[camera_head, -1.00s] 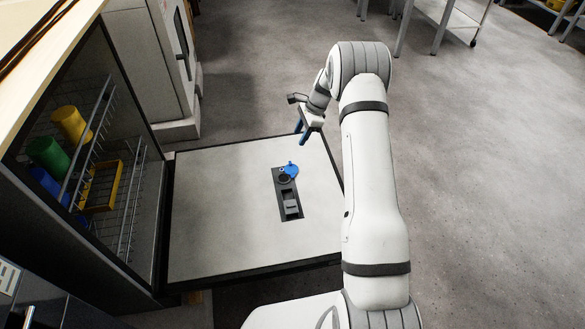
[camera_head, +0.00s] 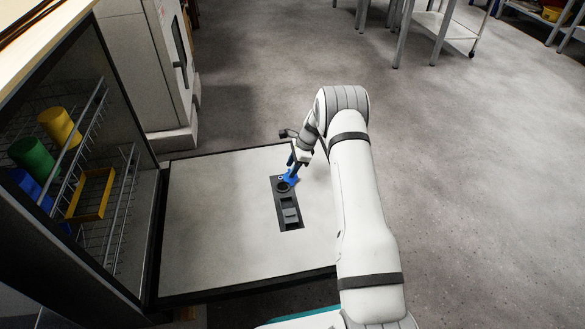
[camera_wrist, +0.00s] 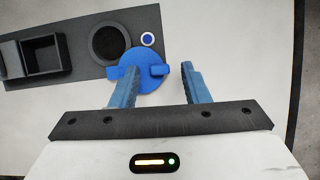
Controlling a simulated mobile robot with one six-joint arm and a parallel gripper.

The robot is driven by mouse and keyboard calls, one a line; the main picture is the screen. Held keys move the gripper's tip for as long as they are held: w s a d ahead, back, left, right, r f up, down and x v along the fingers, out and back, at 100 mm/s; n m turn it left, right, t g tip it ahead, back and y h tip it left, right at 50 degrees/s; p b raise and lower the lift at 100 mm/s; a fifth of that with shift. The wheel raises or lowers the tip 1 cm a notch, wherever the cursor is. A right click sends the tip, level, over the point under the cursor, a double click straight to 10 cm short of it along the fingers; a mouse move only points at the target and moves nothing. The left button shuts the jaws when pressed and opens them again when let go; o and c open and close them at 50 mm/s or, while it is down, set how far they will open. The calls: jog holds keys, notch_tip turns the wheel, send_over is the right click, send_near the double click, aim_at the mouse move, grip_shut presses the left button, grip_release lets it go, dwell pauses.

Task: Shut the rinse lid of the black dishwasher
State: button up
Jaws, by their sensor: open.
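The black dishwasher's door (camera_head: 220,225) is folded down flat, its pale inner face up. A dark dispenser panel (camera_head: 288,212) is set in it. The blue rinse lid (camera_head: 292,179) is open, swung aside from the round dark rinse opening (camera_wrist: 109,43). In the wrist view the lid (camera_wrist: 143,77) is a blue disc with a raised bar across it, beside the opening. My gripper (camera_wrist: 160,85) is open, its two blue fingers at the lid. The left finger overlaps the lid's lower edge and the right finger is beyond its right side. Contact cannot be told.
The dishwasher racks (camera_head: 105,215) on the left hold yellow, green and blue cups and a yellow tray. A white cabinet (camera_head: 150,70) stands behind the door. A small box-like compartment (camera_wrist: 42,56) lies beside the opening.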

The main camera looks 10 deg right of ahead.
jog(key=shift+r, duration=0.1)
grip_shut()
dwell(0.3)
